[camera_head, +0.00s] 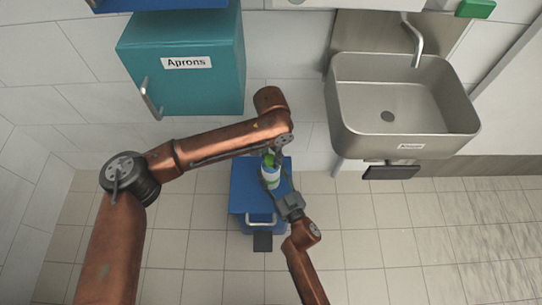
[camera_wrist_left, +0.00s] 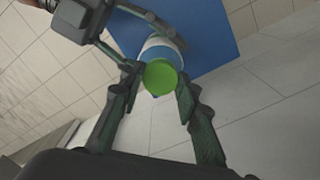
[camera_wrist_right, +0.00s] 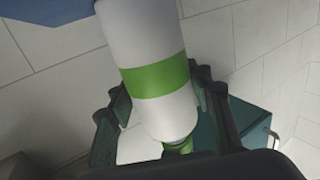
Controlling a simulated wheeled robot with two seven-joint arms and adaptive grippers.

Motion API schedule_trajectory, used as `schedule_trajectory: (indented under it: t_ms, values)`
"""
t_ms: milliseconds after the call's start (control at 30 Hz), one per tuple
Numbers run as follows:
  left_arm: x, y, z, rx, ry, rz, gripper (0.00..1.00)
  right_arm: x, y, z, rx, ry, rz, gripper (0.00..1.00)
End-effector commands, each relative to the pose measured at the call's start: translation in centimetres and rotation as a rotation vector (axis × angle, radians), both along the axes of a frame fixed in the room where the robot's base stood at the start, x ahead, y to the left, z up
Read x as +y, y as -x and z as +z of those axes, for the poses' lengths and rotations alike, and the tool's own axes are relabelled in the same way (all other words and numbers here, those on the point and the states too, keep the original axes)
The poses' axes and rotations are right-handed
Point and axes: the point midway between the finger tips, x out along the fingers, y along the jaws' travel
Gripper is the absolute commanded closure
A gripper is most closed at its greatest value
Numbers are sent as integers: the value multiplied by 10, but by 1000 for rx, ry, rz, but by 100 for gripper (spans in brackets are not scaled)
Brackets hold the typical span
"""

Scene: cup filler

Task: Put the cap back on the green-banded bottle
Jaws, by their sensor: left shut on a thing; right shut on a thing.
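The green-banded bottle (camera_wrist_right: 158,75) is white with a green band, held in my right gripper (camera_wrist_right: 165,100). In the head view the bottle (camera_head: 271,181) is over the blue cart. My right gripper (camera_head: 288,203) is shut on its body. The green cap (camera_wrist_left: 160,77) is between the fingertips of my left gripper (camera_wrist_left: 158,80), which is shut on it. In the left wrist view the cap lines up in front of the bottle (camera_wrist_left: 160,47). In the right wrist view the cap (camera_wrist_right: 178,148) is at the neck end; whether it is seated I cannot tell.
A blue cart (camera_head: 243,187) with a pale handle stands under the bottle. A teal cabinet (camera_head: 190,85) labelled Aprons hangs at the upper left. A steel sink (camera_head: 400,120) is at the upper right. The tiled floor around the cart is clear.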

Motion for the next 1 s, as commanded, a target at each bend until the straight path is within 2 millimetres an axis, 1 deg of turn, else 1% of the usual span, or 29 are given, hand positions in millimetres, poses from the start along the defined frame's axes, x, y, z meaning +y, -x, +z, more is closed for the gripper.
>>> schedule_trajectory:
  t_ms: [67, 167, 267, 400, 533, 700, 733, 1000]
  values:
    - [0, 0, 0, 0, 0, -14, 99, 0, 0, 0, 0, 0, 0, 100]
    - [0, 0, 0, 0, 2, -100, 99, 0, 0, 0, 0, 0, 0, 100]
    - [0, 0, 0, 1, 1, -267, 100, 0, 0, 0, 0, 0, 0, 100]
    - [1, 0, -1, 0, 1, -538, 100, 0, 0, 0, 0, 0, 0, 100]
    - [0, 0, -1, 0, 1, -742, 100, 0, 0, 0, 0, 0, 0, 100]
    - [1, 0, 0, -1, 1, -753, 100, 0, 0, 0, 0, 0, 0, 100]
    - [1, 0, 0, -1, 1, -752, 68, 0, 0, 0, 0, 0, 0, 100]
    - [0, 0, 0, 0, 1, -751, 50, 0, 0, 0, 0, 0, 0, 100]
